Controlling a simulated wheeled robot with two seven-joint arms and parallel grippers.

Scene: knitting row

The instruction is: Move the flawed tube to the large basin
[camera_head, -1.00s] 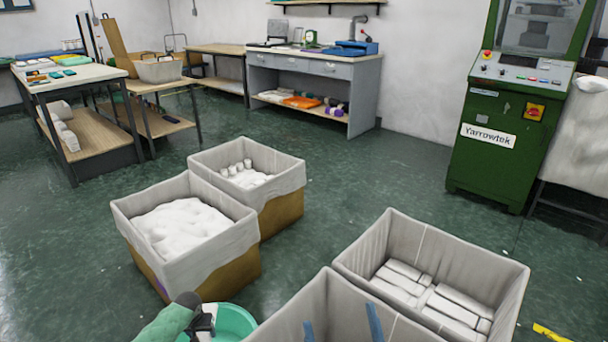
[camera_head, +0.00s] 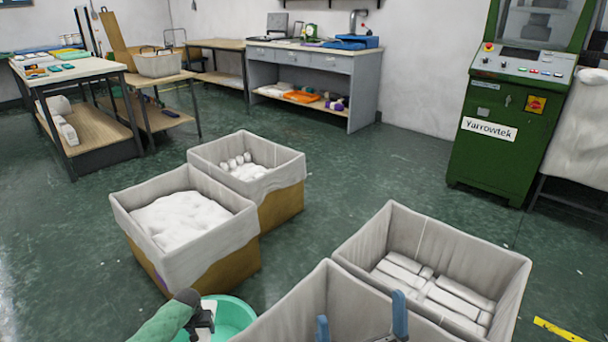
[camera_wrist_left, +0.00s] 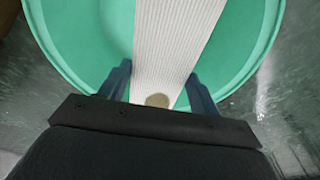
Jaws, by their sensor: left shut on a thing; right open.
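A white ribbed knit tube (camera_wrist_left: 178,35) is between the blue fingers of my left gripper (camera_wrist_left: 158,80) in the left wrist view. A round beige-brown patch shows at its near end; I cannot tell whether it is a flaw or an opening. The green large basin (camera_head: 236,318) is beneath the tube, its rim also in the left wrist view (camera_wrist_left: 268,40). In the head view my left gripper (camera_head: 204,320) is at the basin's left side, and the tube is mostly hidden there. My right gripper (camera_head: 360,308) is open, its blue fingers apart, over the near lined bin.
Lined bins surround the basin: one with white fluffy stuff (camera_head: 180,220), one with white rolls (camera_head: 240,165), a near one (camera_head: 310,290), and one with flat white bundles (camera_head: 430,285). A green machine (camera_head: 500,140) stands back right. Open floor lies between the bins and back tables.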

